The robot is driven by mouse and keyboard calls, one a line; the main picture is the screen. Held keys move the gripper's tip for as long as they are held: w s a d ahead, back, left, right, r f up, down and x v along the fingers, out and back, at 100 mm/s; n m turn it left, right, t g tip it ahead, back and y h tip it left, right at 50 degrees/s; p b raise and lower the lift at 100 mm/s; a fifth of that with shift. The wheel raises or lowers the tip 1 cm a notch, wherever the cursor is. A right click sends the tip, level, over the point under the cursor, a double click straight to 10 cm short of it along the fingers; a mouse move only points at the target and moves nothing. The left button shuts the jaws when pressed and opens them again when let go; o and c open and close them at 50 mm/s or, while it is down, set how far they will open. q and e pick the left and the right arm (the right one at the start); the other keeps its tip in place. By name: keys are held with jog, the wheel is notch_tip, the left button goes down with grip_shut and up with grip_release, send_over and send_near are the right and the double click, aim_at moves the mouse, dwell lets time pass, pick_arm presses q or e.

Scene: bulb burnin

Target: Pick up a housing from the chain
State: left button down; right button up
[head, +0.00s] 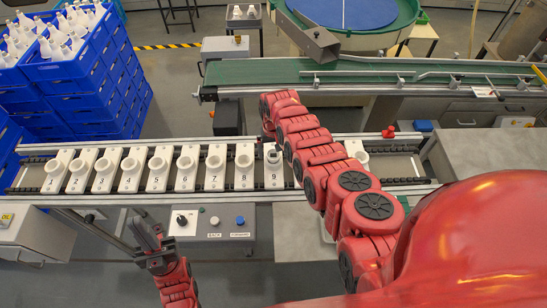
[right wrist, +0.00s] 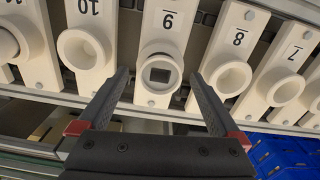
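White housings with round cups and printed numbers sit in a row on the chain (head: 32,176). Housing 9 (head: 274,176) is near the right arm in the head view. In the right wrist view housing 9 (right wrist: 168,22) is in the middle, with a dark square opening showing inside its cup. My right gripper (right wrist: 158,76) is open, one finger on each side of that cup, with visible gaps and nothing held. Housings 8 (right wrist: 240,32) and 10 (right wrist: 88,15) flank it. My left gripper (head: 150,236) is low at the left, in front of the chain, away from the housings; its opening is unclear.
A control box (head: 213,222) with a knob and buttons is at the chain's front. Blue crates (head: 75,80) with white bottles are stacked at the left. A green belt (head: 260,72) runs behind. My right arm covers part of the chain.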

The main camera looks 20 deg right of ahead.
jog(key=c, duration=1.4)
jog(key=shift+o, duration=0.2)
jog(key=shift+r, duration=0.15)
